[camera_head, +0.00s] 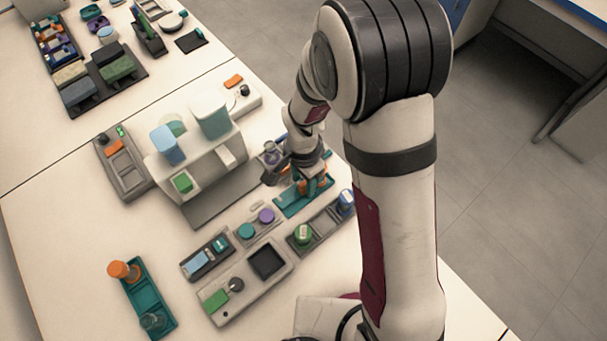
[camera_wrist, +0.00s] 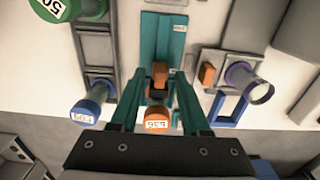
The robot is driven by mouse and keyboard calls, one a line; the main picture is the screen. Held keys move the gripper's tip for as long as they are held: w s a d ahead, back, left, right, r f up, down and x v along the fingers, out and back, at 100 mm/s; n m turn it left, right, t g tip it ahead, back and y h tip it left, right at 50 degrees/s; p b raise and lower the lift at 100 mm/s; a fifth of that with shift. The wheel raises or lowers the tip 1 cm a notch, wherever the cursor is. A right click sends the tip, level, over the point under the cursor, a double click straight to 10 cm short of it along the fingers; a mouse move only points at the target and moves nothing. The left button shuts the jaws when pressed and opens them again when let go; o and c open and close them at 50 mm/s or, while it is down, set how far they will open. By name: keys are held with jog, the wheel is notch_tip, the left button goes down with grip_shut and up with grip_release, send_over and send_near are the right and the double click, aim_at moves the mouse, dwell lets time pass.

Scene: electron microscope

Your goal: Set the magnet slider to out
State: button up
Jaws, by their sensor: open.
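My gripper (camera_head: 308,184) is over a teal tray (camera_head: 290,205) on the bench. In the wrist view my gripper (camera_wrist: 159,78) is open, its teal fingers on either side of an orange block (camera_wrist: 160,74) at the near end of the teal tray (camera_wrist: 163,35). I cannot tell whether they touch it. An orange cap with a printed label (camera_wrist: 157,125) shows lower between the fingers. Another small orange block (camera_wrist: 208,74) sits on a grey base to the right, beside a purple-ringed clear vial (camera_wrist: 245,82). No readable label tells which part is the magnet slider.
A blue-capped vial (camera_wrist: 86,113) and a green-capped vial (camera_wrist: 57,10) stand in a grey rack left of the fingers. A white machine (camera_head: 197,160) stands left of my gripper. Several small devices surround a grey panel (camera_head: 275,283). Bare bench lies at the far left.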

jog(key=shift+c, duration=0.3)
grip_shut()
dwell(0.9)
